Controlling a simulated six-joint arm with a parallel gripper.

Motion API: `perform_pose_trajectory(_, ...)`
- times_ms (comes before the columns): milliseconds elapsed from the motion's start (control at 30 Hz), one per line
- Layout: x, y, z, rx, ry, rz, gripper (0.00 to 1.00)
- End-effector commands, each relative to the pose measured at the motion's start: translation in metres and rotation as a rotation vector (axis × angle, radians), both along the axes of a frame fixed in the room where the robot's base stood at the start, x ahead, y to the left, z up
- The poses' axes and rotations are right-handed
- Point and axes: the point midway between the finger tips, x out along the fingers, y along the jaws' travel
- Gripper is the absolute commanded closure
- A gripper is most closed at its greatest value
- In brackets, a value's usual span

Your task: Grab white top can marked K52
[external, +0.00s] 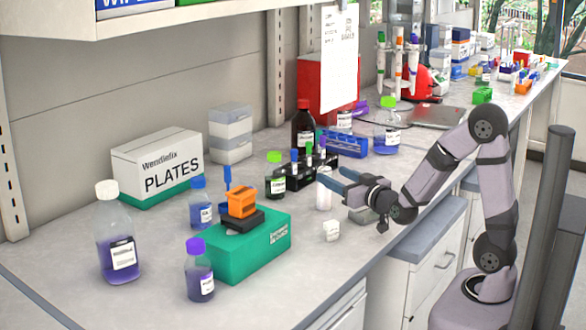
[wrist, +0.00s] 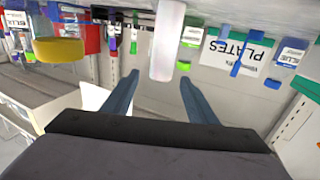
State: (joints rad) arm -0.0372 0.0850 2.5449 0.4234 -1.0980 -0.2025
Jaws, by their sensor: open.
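A white cylinder, apparently the same can, shows in the wrist view (wrist: 167,40), upside down, between and beyond the fingertips. No K52 marking can be read on it. My gripper (external: 331,177) is open and empty. Its two blue fingers also show in the wrist view (wrist: 159,78), spread apart with a gap between them. Whether they touch the can cannot be told.
A black tube rack (external: 307,174) and a green-capped bottle (external: 275,178) stand behind and left of the can. A green box (external: 250,252) with an orange rack (external: 241,204) is at the left. A yellow round object (wrist: 58,50) shows left in the wrist view.

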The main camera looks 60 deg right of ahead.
Motion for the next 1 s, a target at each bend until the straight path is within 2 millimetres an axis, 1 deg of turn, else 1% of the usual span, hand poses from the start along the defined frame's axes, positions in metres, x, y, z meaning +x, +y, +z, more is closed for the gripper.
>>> perform_pose_trajectory(267,0.001,0.000,-0.001,0.001,0.000,0.002,0.47)
perform_pose_trajectory(367,0.005,-0.001,0.000,0.001,0.001,0.002,0.47)
perform_pose_trajectory(733,0.042,-0.014,0.001,0.001,0.001,0.001,0.47)
perform_pose_trajectory(833,0.048,-0.016,0.001,0.001,0.002,0.002,0.47)
perform_pose_trajectory(1000,0.050,-0.016,0.000,0.001,0.001,0.003,0.47)
